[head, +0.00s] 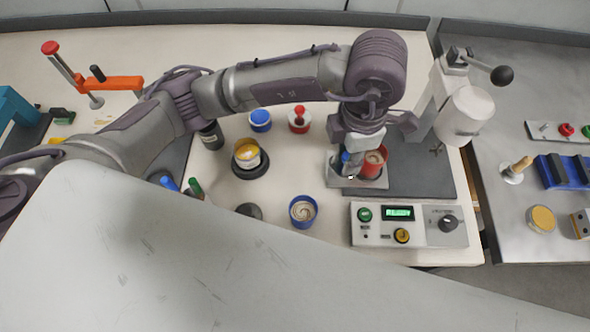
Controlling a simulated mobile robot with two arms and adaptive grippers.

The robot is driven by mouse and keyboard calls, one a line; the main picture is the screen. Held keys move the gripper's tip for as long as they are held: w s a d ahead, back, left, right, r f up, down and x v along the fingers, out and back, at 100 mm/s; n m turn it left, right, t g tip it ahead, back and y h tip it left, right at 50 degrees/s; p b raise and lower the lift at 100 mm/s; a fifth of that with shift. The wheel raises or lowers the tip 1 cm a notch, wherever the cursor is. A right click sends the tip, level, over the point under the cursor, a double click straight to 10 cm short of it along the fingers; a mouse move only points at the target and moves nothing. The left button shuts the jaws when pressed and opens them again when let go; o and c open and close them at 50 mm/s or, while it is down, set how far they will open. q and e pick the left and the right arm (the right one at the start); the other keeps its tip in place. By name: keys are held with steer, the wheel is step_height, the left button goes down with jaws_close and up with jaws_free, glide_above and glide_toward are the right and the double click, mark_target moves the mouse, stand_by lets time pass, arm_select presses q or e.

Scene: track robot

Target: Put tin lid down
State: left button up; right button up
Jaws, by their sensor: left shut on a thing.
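My left gripper (352,162) points down over a small grey tray (342,184) at the right of the light table. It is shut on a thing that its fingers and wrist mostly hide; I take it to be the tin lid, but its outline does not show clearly. A red tin (374,165) stands open in the tray, right beside the fingers. A bit of blue shows at the fingers' left. I cannot tell whether the held thing touches the tray. My right gripper is not in view.
A control box (408,224) with a green display stands in front of the tray. An open blue tin (303,211) stands left of it. A tin with a yellow band (246,154) sits on a dark round base. A lever press (465,110) stands at the right.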

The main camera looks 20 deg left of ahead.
arm_select(q)
steer(key=shift+s+d+n, duration=0.25)
steer(key=shift+s+n, duration=0.05)
steer(key=shift+s, duration=0.05)
steer(key=shift+a+f, duration=0.2)
steer(key=shift+f, duration=0.05)
steer(key=p, duration=0.2)
glide_above(295, 169)
step_height(295, 169, down, 6)
steer(key=shift+d+f, duration=0.1)
steer(key=shift+f, duration=0.25)
step_height(295, 169, down, 3)
steer(key=shift+f+p, duration=0.15)
steer(key=shift+p, duration=0.6)
steer(key=shift+f, duration=0.25)
steer(key=shift+f, duration=0.1)
